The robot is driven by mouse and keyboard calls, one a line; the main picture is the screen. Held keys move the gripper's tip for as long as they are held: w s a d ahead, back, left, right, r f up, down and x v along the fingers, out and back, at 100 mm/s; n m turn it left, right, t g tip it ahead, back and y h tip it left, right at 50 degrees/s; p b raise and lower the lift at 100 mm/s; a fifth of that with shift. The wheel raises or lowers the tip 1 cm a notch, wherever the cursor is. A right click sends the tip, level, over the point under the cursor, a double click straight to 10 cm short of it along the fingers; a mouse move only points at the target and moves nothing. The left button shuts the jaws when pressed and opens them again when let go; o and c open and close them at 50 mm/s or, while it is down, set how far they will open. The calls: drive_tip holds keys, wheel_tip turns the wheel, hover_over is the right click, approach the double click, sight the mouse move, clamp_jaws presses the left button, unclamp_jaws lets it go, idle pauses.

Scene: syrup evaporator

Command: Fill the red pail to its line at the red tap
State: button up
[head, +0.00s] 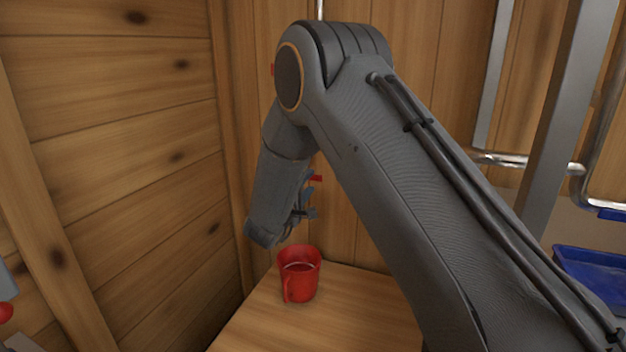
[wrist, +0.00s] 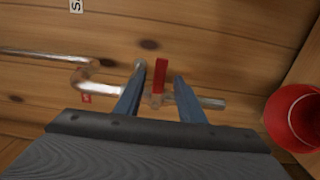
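The red pail (head: 299,283) stands upright on a wooden bench at the lower middle of the head view, and at the right edge of the wrist view (wrist: 296,120). A pale line shows inside it; I cannot tell the liquid level. The red tap (wrist: 160,76) has its lever upright in the picture, on a metal pipe whose spout points right toward the pail. My gripper (wrist: 158,88) is open, with its blue fingers on either side of the lever and visible gaps. In the head view, my arm mostly hides the tap.
The wooden bench top (head: 350,310) is bare around the pail. Plank walls close in at the left and behind. A blue tray (head: 585,268), a metal post (head: 548,135) and pipes stand at the right.

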sight(312, 178)
drive_tip(key=shift+x, duration=2.4)
drive_tip(key=shift+a, duration=0.1)
clamp_jaws()
